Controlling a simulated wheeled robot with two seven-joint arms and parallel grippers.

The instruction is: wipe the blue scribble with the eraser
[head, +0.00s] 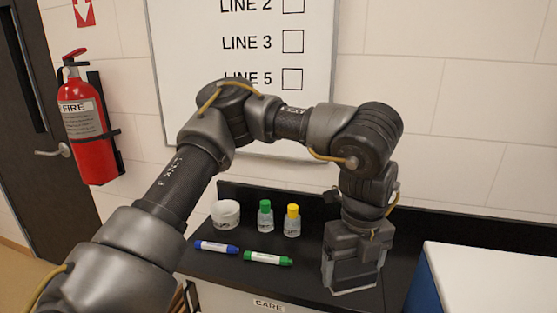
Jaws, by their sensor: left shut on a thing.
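My left gripper (352,254) points down over the black counter at the right of the head view. It is shut on a dark block with a pale lower edge, which looks like the eraser (353,279); the fingers hide part of it. The block is at or just above the counter top; I cannot tell if it touches. The whiteboard (185,60) hangs on the wall behind, with printed lines and square boxes. My left arm covers part of its lower area. No blue scribble shows on the visible part of the board. My right gripper is not in view.
On the counter (222,266) stand a white tub (226,214), a green-capped bottle (265,217) and a yellow-capped bottle (292,221). A blue marker (216,247) and a green marker (267,258) lie before them. A white-topped box (490,280) is at right, a fire extinguisher (86,125) at left.

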